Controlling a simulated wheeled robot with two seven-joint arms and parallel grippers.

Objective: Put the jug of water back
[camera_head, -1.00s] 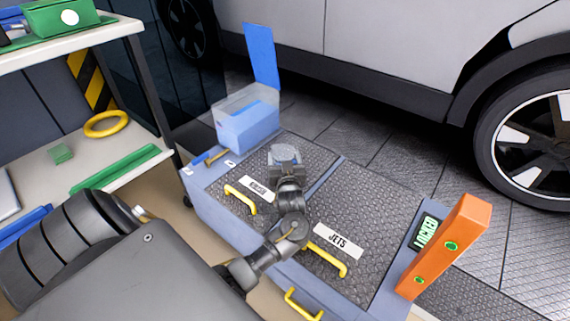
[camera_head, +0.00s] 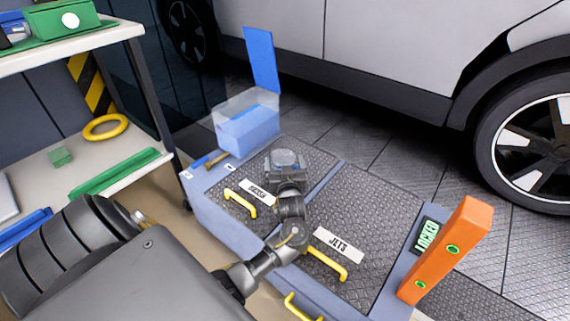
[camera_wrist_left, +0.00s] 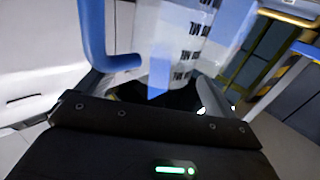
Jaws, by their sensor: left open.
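A see-through container with blue contents (camera_head: 245,128) stands at the far left corner of the low cart, with a tall blue panel (camera_head: 262,60) rising behind it. A clear and blue jug with "ML" marks (camera_wrist_left: 185,45) fills the upper middle of the left wrist view; I cannot tell for certain that both are one thing. A curved blue bar (camera_wrist_left: 97,40) stands beside it on the left. My left gripper (camera_head: 285,160) is over the cart's left plate, right of the container. It is open and empty; its fingertips are hard to make out. My right gripper is not in view.
The cart's plates carry yellow handles (camera_head: 328,262) and a "JETS" label (camera_head: 337,245). An orange post (camera_head: 445,250) stands by a "LOCKED" sign (camera_head: 426,236) at the right. The shelf (camera_head: 120,175) is on the left, the car (camera_head: 400,50) behind.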

